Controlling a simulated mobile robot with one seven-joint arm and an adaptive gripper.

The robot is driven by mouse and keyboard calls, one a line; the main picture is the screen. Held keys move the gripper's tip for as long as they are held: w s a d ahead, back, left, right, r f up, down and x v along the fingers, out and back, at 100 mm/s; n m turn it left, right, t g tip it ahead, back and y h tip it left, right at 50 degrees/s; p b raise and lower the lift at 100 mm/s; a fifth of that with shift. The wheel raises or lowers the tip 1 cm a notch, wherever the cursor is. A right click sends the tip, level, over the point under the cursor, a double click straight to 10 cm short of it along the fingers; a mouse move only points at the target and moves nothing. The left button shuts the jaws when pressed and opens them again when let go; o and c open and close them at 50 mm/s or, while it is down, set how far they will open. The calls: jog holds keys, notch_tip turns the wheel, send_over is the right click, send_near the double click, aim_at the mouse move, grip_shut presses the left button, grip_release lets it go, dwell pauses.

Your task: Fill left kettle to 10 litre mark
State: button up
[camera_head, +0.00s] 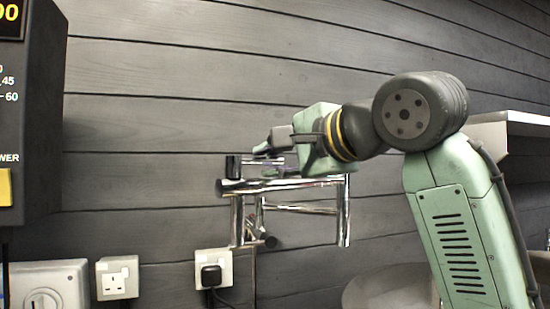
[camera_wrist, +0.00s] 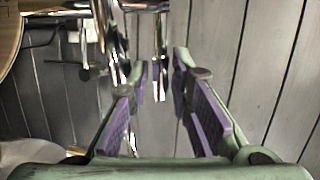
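A chrome jointed tap (camera_head: 290,184) is fixed to the wall, with a dark knob (camera_head: 233,167) at its upper left and a downward pipe at its right. My gripper (camera_head: 266,147) is just above the tap in the head view. In the wrist view, its purple-padded fingers (camera_wrist: 161,68) are apart, with nothing held between them. Chrome tap pipes (camera_wrist: 160,55) show beyond the fingertips; I cannot tell whether they touch. A rounded metal vessel (camera_head: 385,288), perhaps a kettle, shows partly at the bottom, behind my arm. Its inside and any litre mark are hidden.
A dark control box (camera_head: 45,110) with yellow digits hangs at the left. Sockets (camera_head: 117,278) sit low on the dark plank wall, one with a black plug (camera_head: 211,275). A metal shelf (camera_head: 490,133) juts out at the right, behind my arm. The wall above the tap is clear.

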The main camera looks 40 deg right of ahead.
jog(key=shift+c, duration=0.5)
grip_shut()
